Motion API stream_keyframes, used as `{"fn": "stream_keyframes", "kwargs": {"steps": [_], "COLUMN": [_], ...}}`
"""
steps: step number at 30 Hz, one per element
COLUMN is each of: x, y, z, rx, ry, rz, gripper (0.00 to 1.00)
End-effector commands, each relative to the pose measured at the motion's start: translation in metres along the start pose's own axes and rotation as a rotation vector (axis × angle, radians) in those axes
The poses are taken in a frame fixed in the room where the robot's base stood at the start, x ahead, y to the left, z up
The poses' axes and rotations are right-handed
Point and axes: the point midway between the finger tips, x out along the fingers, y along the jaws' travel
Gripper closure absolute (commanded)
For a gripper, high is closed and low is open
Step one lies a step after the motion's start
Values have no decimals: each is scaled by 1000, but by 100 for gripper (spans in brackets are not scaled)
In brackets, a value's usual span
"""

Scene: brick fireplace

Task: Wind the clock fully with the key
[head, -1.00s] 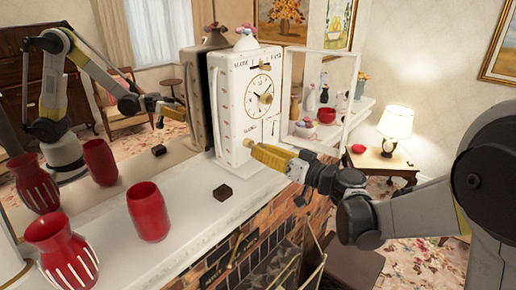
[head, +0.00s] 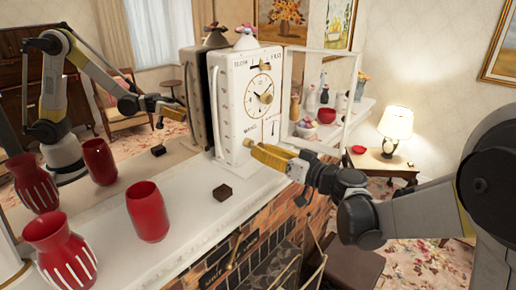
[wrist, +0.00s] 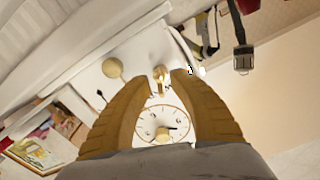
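The white clock (head: 232,130) stands upright on the mantel, its round dial (head: 262,88) facing right. The dial also shows in the wrist view (wrist: 163,125), with a brass knob at its middle. My gripper (head: 252,147) is in front of the clock's lower face, fingers pointing at it. In the wrist view, a small brass piece (wrist: 160,78), which looks like the key, shows between the two yellow fingertips. The fingers are a little apart with the piece close to both. I cannot tell whether they touch it. A round brass disc (wrist: 112,68) sits beside it.
A dark block (head: 222,192), a red vase (head: 148,212) and a red striped vase (head: 62,250) stand on the mantel (head: 187,240). A mirror behind reflects the arm and clock. A lamp (head: 396,125) stands on a side table at right.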

Motion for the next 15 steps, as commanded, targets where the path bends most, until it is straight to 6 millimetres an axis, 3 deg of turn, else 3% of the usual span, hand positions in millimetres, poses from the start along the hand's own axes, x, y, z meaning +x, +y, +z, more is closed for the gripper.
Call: {"fn": "stream_keyframes", "kwargs": {"steps": [1,3,15], "x": [0,0,0], "y": [0,0,0], "z": [0,0,0], "rx": [0,0,7], "ry": [0,0,0], "rz": [0,0,0], "gripper": [87,100,100]}}
